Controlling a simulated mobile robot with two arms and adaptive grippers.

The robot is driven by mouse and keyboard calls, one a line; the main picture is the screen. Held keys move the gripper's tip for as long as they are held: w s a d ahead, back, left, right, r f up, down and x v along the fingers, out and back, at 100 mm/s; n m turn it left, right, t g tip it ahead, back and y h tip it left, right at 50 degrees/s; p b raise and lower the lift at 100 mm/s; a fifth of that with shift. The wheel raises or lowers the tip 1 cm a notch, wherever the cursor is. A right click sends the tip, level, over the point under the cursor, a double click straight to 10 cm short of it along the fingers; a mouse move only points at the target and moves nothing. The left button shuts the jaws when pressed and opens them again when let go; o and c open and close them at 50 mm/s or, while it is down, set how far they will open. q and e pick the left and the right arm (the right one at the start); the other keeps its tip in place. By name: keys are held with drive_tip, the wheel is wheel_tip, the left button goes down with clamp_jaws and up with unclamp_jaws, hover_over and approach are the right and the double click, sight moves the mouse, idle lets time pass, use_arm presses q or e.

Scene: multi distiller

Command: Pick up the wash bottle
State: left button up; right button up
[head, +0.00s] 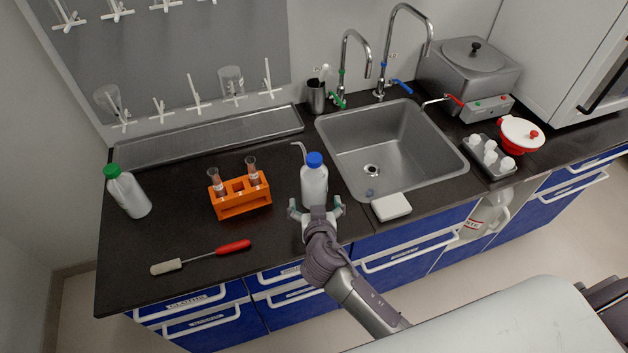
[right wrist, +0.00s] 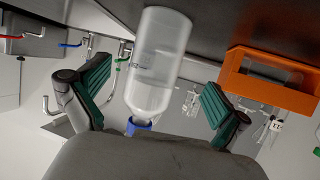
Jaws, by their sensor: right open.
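The wash bottle (head: 314,183) is a translucent white bottle with a blue cap and a bent spout. It stands upright on the dark counter, left of the sink. My right gripper (head: 316,208) is open at the bottle's near side, low on its body. In the right wrist view the bottle (right wrist: 158,60) appears upside down between the spread green-padded fingers (right wrist: 155,100), with visible space on both sides. I cannot tell whether anything touches it. My left gripper is not in view.
An orange rack (head: 241,196) with tubes stands left of the bottle. The sink (head: 390,150) and a white block (head: 391,206) lie to its right. A green-capped bottle (head: 128,192) and a red-handled brush (head: 201,256) are farther left. The counter's front edge is close below my gripper.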

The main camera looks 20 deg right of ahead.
sight(315, 196)
drive_tip(key=shift+x, duration=0.95)
drive_tip(key=shift+w+d+p, duration=0.15)
drive_tip(key=shift+w+p, duration=0.25)
drive_tip(key=shift+w, duration=0.05)
drive_tip(key=p+x, duration=0.1)
drive_tip(key=x, duration=0.2)
drive_tip(key=shift+w+d+f, duration=0.1)
drive_tip(key=shift+d+f, duration=0.05)
drive_tip(key=shift+f, duration=0.15)
drive_tip(key=shift+w+d+f, duration=0.1)
drive_tip(key=shift+w+f, duration=0.15)
drive_tip(key=shift+w, duration=0.15)
drive_tip(key=shift+s, duration=0.1)
drive_tip(key=shift+c, duration=1)
drive_tip(key=shift+r, duration=0.1)
drive_tip(key=c, duration=0.7)
